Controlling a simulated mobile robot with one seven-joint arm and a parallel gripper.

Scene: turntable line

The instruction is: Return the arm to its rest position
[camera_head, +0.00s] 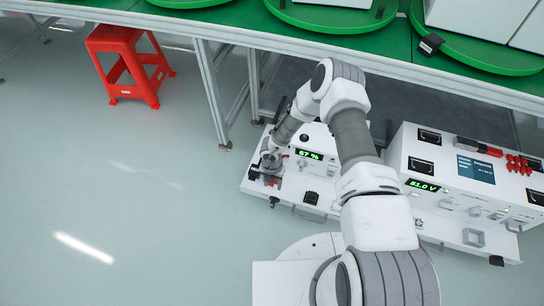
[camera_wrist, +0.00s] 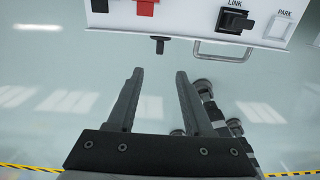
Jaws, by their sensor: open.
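My gripper (camera_wrist: 159,100) is open and empty in the wrist view, its two dark fingers apart with only pale floor between them. The edge of a white equipment box (camera_wrist: 180,25) lies just beyond the fingertips. It carries a black LINK socket (camera_wrist: 235,20) and a PARK label (camera_wrist: 280,27). In the head view my arm (camera_head: 350,130) is bent, reaching left and down to the left end of the white box (camera_head: 318,182) with a green 67 % display. The fingertips there are too small to make out.
A green-topped line table (camera_head: 240,18) with round green turntables (camera_head: 335,15) runs along the back. A red stool (camera_head: 128,65) stands at back left. The left floor is clear.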

